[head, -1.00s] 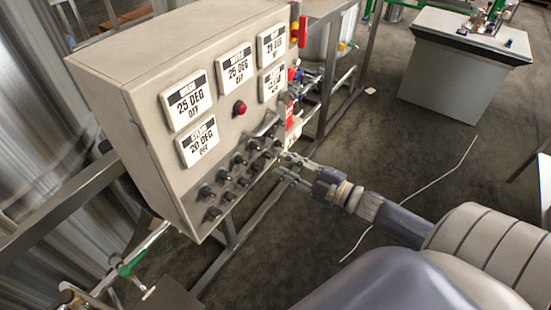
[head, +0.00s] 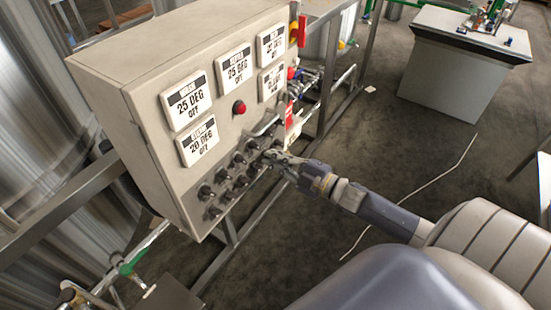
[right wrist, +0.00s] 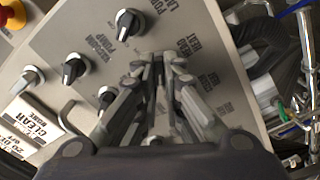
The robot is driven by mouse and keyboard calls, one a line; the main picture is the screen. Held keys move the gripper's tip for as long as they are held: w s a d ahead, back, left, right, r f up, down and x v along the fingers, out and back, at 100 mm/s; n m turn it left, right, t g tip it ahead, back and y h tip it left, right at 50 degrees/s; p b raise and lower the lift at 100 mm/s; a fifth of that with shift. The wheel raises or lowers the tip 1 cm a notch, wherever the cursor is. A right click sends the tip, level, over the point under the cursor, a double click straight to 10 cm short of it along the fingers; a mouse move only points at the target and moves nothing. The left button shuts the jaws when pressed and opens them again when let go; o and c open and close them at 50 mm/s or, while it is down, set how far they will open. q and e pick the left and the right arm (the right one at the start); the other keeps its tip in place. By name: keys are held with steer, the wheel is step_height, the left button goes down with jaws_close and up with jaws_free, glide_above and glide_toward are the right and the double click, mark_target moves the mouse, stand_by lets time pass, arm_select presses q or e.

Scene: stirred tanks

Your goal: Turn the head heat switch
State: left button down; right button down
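The control box (head: 150,125) has two rows of black knobs low on its front. My right gripper (head: 268,156) is at the right end of these rows, its fingertips at the panel. In the right wrist view, the fingertips (right wrist: 161,60) are close together beside printed labels; one label (right wrist: 190,48) seems to begin with "HEAD", but it is small and blurred. The fingers hide whatever knob is there, so I cannot tell whether they grip one. A black knob (right wrist: 107,97) is just left of the fingers. My left gripper is not in view.
More knobs stand close by, including the vacuum pump knob (right wrist: 74,69). A red lamp (head: 239,107) and several display plates sit above the rows. Pipes and frame bars (head: 345,90) stand right of the box. A grey cabinet (head: 455,85) is farther back; the floor between is mostly clear.

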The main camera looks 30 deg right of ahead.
steer(key=shift+r, duration=0.1)
steer(key=shift+w+d+r+m+p, duration=0.1)
steer(key=shift+m+p, duration=1.8)
steer(key=shift+m, duration=1.9)
steer(key=c, duration=1.7)
jaws_free()
steer(key=v, duration=1.2)
